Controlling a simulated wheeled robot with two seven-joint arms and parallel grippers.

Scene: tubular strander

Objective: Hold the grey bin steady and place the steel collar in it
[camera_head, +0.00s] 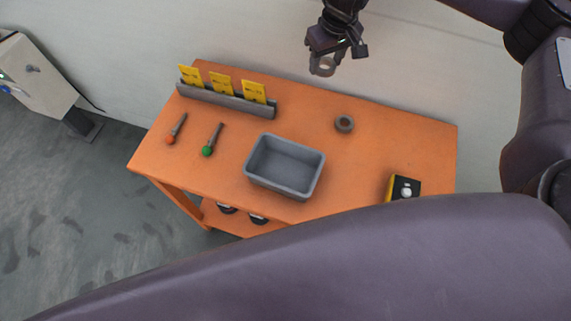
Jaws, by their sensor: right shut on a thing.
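The grey bin (287,190) is an open rectangular tub, upright and empty, near the front middle of the orange table. My right gripper (326,56) is above the back edge of the table, shut on a light grey ring that looks like the steel collar (323,69). It is held up behind the bin and apart from it. A darker grey ring (344,124) lies on the table to the right of the bin's back corner. My left gripper is not in view, and nothing visible touches the bin.
The orange table (395,150) also holds a grey rack (225,102) with yellow cards, a red-ended tool (176,130), a green-ended tool (212,140) and a yellow-black box with a pale button (404,188). Dark round items sit on the lower shelf. My own arm links cover the foreground.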

